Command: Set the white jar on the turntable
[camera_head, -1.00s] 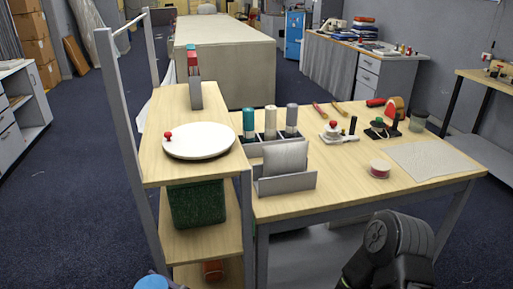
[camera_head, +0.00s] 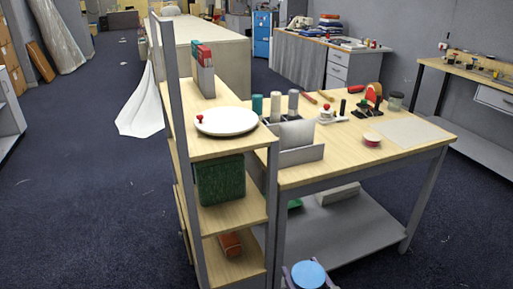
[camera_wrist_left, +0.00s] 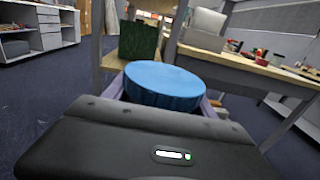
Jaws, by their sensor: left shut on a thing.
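The turntable (camera_head: 240,123) is a round white disc with a red knob at its left edge. It lies on the top board of the wooden shelf unit, with its upper face bare. My left gripper (camera_head: 309,276) is low at the bottom edge of the head view, in front of the shelf and table. It is shut on a jar, of which I see only the blue lid (camera_head: 309,273). The lid also shows between the purple fingers in the left wrist view (camera_wrist_left: 165,84). The jar's body is hidden. My right gripper is not in view.
A shelf post (camera_head: 180,130) rises at the turntable's left. Red and grey files (camera_head: 205,72) stand behind it. The worktable (camera_head: 350,160) on the right holds a grey rack (camera_head: 295,153), several bottles and tools. A green bin (camera_head: 220,180) sits on the shelf below.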

